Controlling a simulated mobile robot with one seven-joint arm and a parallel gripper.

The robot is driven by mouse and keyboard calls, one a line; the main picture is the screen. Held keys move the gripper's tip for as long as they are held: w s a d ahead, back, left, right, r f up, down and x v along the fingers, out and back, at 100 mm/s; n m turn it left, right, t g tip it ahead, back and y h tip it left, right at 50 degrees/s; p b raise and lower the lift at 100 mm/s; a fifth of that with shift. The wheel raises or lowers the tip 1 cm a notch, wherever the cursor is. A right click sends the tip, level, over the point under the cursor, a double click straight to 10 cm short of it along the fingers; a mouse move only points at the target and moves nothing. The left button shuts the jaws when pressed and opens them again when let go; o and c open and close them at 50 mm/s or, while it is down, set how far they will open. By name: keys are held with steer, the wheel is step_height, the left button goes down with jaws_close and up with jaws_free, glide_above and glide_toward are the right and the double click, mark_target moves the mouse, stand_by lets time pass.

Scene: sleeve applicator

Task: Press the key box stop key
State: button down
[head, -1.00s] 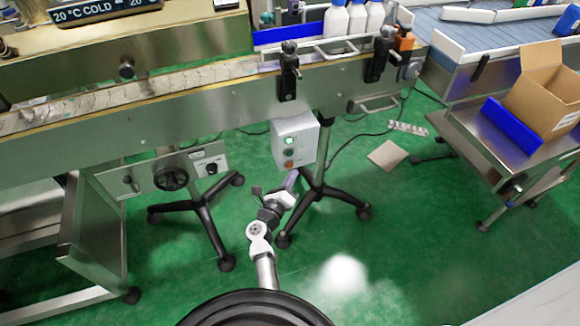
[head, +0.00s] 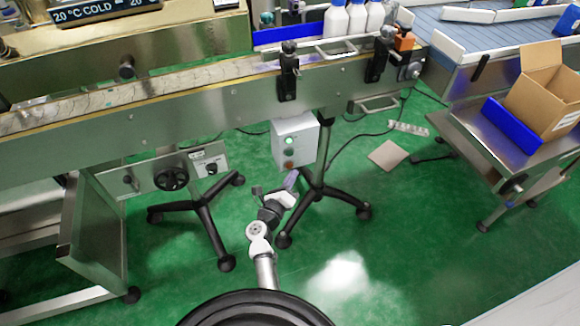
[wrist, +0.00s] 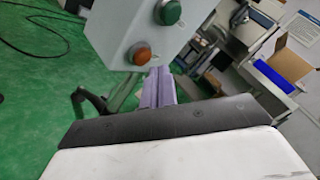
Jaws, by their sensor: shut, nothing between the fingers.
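The grey key box (head: 280,151) hangs under the conveyor, with a lit green lamp (head: 289,140), a green key (head: 290,152) and a red-orange key (head: 289,165) low on its front. In the wrist view the red-orange key (wrist: 139,53) and the green key (wrist: 167,12) stand out from the box face (wrist: 115,30). My gripper (head: 292,178) is just below the box, its purple fingers together and empty. In the wrist view the fingers (wrist: 157,88) are just below and right of the red-orange key. I cannot tell whether they touch it.
Black stand legs (head: 318,190) are close beside my arm. A cable (head: 345,140) runs along the floor. A cardboard box (head: 545,90) stands on the right table. Green floor is free at front right.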

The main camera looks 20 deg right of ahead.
steer(key=shift+w, duration=0.2)
steer(key=shift+w, duration=0.25)
steer(key=shift+w, duration=0.4)
stand_by(1.0)
steer(key=shift+s, duration=0.85)
steer(key=shift+s+d+p, duration=0.1)
steer(key=shift+s+p, duration=0.65)
steer(key=shift+s, duration=1.75)
